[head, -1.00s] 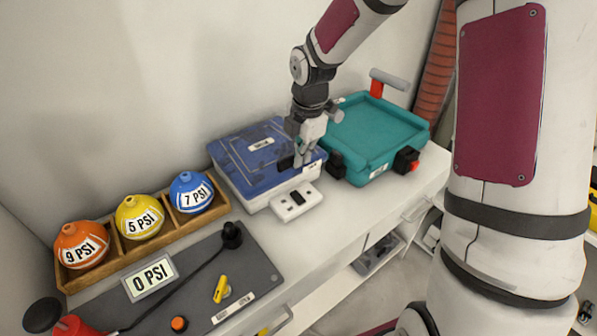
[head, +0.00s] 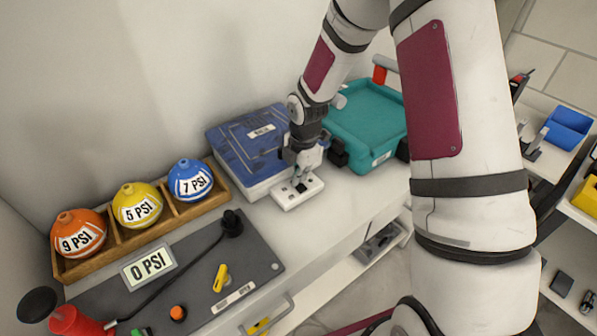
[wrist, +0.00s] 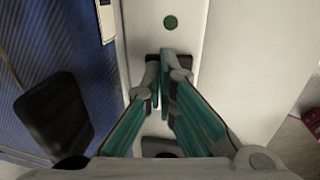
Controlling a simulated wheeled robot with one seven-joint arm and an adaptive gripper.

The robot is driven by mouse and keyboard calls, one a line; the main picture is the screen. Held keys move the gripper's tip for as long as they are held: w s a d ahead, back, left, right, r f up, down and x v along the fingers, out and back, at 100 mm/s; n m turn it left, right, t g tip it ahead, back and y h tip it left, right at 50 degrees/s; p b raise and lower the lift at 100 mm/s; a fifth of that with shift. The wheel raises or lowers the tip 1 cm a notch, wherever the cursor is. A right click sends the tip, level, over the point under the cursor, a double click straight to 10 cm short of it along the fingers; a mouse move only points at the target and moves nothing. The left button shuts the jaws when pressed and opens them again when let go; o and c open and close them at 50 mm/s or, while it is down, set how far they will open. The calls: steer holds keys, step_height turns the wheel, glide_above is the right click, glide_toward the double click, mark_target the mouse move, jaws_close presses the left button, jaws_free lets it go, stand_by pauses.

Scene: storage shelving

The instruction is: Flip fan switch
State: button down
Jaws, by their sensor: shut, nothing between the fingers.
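The switch is a small white plate (head: 288,201) with dark marks, lying on the white counter in front of the blue case. Its white face also shows in the wrist view (wrist: 184,40), with a round green dot near the top. My gripper (head: 301,184) points down at the plate, with its tips at or just above it. In the wrist view my gripper (wrist: 164,56) has its green-padded fingers together with nothing between them. A dark patch (wrist: 160,147) shows between the finger bases, perhaps the rocker. The fingers hide much of the plate's middle, so I cannot tell the rocker's position.
The blue case (head: 250,146) stands close behind the plate, and a teal case (head: 365,122) is to its right. A wooden tray (head: 141,236) of orange, yellow and blue balls is at left. A grey panel (head: 197,262) lies in front. Counter right of the plate is bare.

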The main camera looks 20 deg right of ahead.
steer(key=shift+w+a+f+g, duration=0.1)
steer(key=shift+w+f+g, duration=0.1)
steer(key=shift+f+g, duration=0.15)
steer(key=shift+s, duration=0.1)
stand_by(0.3)
steer(key=shift+s+d+r, duration=0.1)
steer(key=shift+s+d, duration=0.2)
steer(key=shift+s, duration=0.5)
steer(key=shift+r+p, duration=0.1)
steer(key=shift+p, duration=0.2)
